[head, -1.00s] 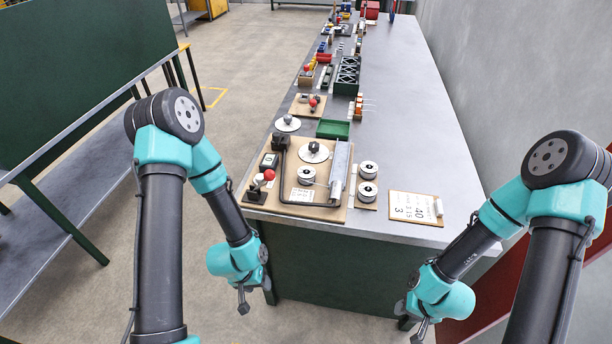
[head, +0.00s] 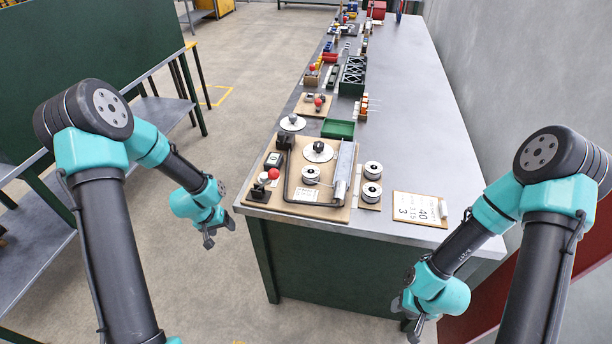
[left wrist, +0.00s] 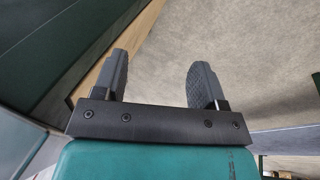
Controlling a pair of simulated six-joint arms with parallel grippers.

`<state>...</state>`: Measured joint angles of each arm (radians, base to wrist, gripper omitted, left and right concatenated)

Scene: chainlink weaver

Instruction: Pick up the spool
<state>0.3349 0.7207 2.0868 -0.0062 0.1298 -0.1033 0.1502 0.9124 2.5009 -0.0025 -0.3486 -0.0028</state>
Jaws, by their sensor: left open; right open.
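Several silver spools with dark hubs are on the workbench in the head view. One spool (head: 373,170) and another spool (head: 371,193) stand one behind the other just right of the wooden board. A third spool (head: 311,174) sits on the board itself. My left gripper (head: 207,242) is off the bench's left side, above the floor, well apart from the spools; the left wrist view shows its two fingers (left wrist: 153,85) apart with nothing between them. My right gripper (head: 415,332) hangs low in front of the bench's near right edge, away from the spools, and looks empty.
The wooden board (head: 325,211) carries a bent black bar, a metal rail (head: 344,172), a red-knobbed lever (head: 273,173) and a disc (head: 318,152). A card with numbers (head: 420,208) lies to the right. A green tray (head: 338,129) stands behind. The bench's right side is clear.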

